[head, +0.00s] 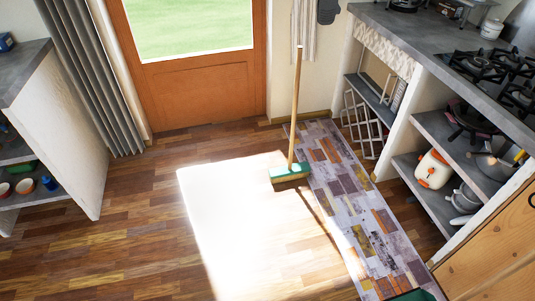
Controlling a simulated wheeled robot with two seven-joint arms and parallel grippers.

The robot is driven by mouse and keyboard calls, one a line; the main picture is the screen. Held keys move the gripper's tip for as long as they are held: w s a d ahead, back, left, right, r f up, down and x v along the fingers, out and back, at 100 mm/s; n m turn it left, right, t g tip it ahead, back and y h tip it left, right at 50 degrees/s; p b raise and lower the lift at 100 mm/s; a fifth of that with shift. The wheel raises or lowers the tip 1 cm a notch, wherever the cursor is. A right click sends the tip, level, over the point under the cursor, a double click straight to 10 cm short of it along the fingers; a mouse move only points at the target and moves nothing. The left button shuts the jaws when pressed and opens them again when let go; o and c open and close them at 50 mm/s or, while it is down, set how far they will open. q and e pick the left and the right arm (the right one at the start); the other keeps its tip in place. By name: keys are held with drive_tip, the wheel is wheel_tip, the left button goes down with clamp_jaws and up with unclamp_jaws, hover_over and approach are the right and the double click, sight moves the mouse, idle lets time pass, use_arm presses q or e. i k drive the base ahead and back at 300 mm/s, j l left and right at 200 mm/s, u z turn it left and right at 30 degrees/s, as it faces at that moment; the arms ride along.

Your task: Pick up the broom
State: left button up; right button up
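The broom (296,110) stands near upright on the floor, away from me, in front of the far wall and right of the door. It has a long thin wooden handle and a green head with pale bristles (290,173). The head rests at the left edge of the patterned rug. The top of the handle overlaps a hanging striped cloth, so I cannot tell whether it leans on anything. Neither of my grippers shows in the head view.
A patterned rug (350,215) runs along the right-hand masonry counter (440,35), which has a gas hob and open shelves. A shelf unit (62,130) stands at the left. An orange-brown door (200,88) is at the back. The wooden floor (145,225) between is clear. A green object (412,295) shows at the bottom edge.

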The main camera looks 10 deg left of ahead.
sight(291, 172)
drive_tip(key=i+j+z, duration=0.1)
drive_tip(key=i+j, duration=0.3)
drive_tip(key=i+j+z, duration=0.1)
drive_tip(key=i+j, duration=0.35)
drive_tip(key=i+j+z, duration=0.15)
drive_tip(key=i+j, duration=0.35)
drive_tip(key=i+j+z, duration=0.1)
drive_tip(key=i+j, duration=0.35)
drive_tip(key=i+j+z, duration=0.1)
drive_tip(key=i+j, duration=0.25)
drive_tip(key=j, duration=0.3)
